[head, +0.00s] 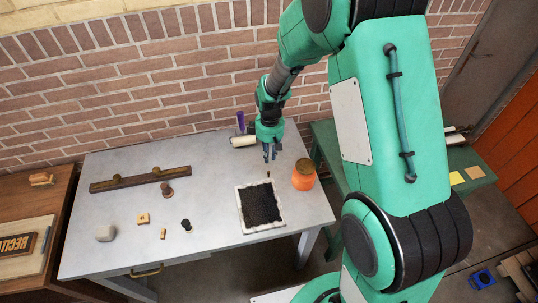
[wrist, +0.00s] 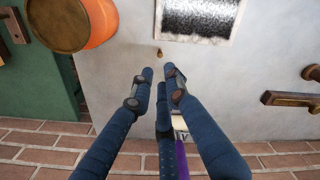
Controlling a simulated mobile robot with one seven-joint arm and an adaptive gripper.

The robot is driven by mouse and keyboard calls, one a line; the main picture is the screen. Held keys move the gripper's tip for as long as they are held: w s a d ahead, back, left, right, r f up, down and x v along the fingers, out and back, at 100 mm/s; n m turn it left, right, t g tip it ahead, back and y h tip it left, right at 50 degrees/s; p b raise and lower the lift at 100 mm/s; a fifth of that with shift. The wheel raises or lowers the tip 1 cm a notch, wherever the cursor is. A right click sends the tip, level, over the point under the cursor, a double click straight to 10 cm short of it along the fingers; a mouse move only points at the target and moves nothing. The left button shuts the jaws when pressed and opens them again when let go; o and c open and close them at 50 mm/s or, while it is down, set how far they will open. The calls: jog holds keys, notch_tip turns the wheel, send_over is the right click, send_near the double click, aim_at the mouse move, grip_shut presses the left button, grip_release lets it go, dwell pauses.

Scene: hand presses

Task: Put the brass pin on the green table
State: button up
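The brass pin (head: 268,174) is a tiny brownish piece on the grey table, just behind the back edge of the white-rimmed tray. In the wrist view the pin (wrist: 159,52) lies a little beyond my fingertips, apart from them. My gripper (head: 270,155) hangs over the back of the grey table; in the wrist view its dark blue fingers (wrist: 158,71) are spread with a gap and hold nothing. The green table (head: 323,142) stands right of the grey table, partly hidden by my arm; it also shows at the left of the wrist view (wrist: 38,85).
The white-rimmed tray of black grains (head: 241,211) and an orange jar (head: 304,180) flank the pin. A white roller (head: 243,141) and purple item (head: 240,121) are behind. A wooden bar (head: 140,179) and small pieces lie left. Notes (head: 474,172) lie on the green table.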

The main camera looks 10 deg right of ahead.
jog(key=shift+r, duration=0.1)
jog(key=s+d+r+m+t, duration=0.15)
jog(key=s+r, duration=0.35)
jog(key=r, duration=0.7)
jog(key=s+d+r+m+t, duration=0.1)
jog(key=s+r+m, duration=0.35)
jog(key=r, duration=0.75)
jog(key=s+d+r+m+t, duration=0.1)
jog(key=s+r, duration=0.5)
jog(key=s, duration=0.5)
jog(key=s+d+r+m+t, duration=0.1)
jog(key=s+r, duration=0.4)
jog(key=s, duration=0.5)
jog(key=shift+s+d+r+m+t, duration=0.15)
jog(key=shift+s+r+m+t, duration=0.25)
jog(key=shift+m+t, duration=0.25)
